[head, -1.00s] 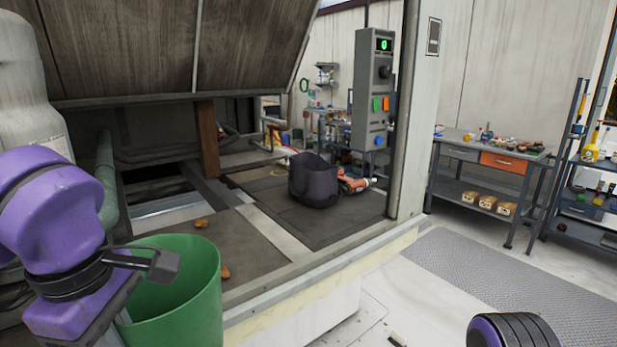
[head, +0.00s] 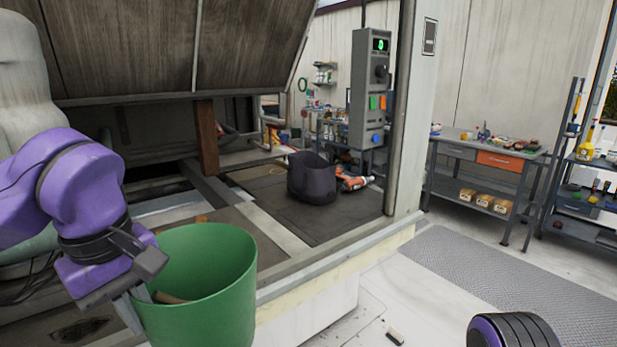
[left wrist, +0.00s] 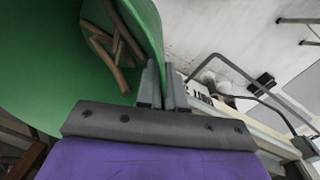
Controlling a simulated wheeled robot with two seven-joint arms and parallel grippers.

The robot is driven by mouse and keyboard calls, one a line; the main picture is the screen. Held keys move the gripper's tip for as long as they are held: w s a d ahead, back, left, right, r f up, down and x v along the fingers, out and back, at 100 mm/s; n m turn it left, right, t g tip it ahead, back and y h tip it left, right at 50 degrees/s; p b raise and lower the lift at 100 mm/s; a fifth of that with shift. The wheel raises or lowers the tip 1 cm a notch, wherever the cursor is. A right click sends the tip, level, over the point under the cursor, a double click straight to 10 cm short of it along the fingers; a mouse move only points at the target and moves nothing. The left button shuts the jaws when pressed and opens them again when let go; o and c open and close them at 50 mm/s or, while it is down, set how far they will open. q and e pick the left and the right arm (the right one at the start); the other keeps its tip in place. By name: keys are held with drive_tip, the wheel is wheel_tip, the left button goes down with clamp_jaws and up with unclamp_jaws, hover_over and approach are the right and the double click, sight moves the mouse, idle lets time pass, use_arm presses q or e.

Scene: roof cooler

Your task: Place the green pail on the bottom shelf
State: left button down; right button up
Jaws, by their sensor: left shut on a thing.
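The green pail (head: 215,300) is at the lower left of the head view, in front of the cooler's edge, with brown pieces (head: 170,297) inside. In the left wrist view the pail (left wrist: 40,60) fills the upper left, and the brown pieces (left wrist: 112,45) show in it. My left gripper (head: 130,310) is shut on the pail's rim; its fingers (left wrist: 165,88) show close together there. The workbench at the right has a low shelf (head: 448,188), and the rack at the far right has a low shelf (head: 575,232). My right gripper is not in view.
The open cooler housing has a front ledge (head: 300,277) beside the pail. A dark bucket (head: 312,180) and an orange tool (head: 353,183) stand inside. A control post (head: 371,90) rises at its corner. Paper-wrapped packs (head: 484,200) lie on the workbench's low shelf. The grey floor mat (head: 480,270) is clear.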

sight(164, 296)
use_arm(q)
drive_tip(key=w+m, duration=0.1)
drive_tip(key=w+f+m, duration=0.1)
drive_tip(key=w+m, duration=0.1)
drive_tip(key=w+f+m, duration=0.1)
drive_tip(key=w, duration=0.1)
drive_tip(key=shift+d+f+m, duration=0.15)
drive_tip(key=shift+d+m, duration=0.15)
drive_tip(key=shift+d, duration=0.05)
drive_tip(key=w+f+m, duration=0.1)
drive_tip(key=f, duration=0.1)
drive_tip(key=w+f+m, duration=0.1)
drive_tip(key=w+f, duration=0.1)
drive_tip(key=w+f+m, duration=0.1)
drive_tip(key=f+m, duration=0.1)
drive_tip(key=shift+w+d+f+g+h, duration=0.2)
drive_tip(key=shift+w+d+g+h, duration=0.1)
drive_tip(key=shift+w+d+g, duration=0.1)
wheel_tip(164, 296, down, 15)
drive_tip(key=m, duration=0.2)
drive_tip(key=shift+s+d+f, duration=0.15)
drive_tip(key=shift+d, duration=0.25)
drive_tip(key=shift+s, duration=0.1)
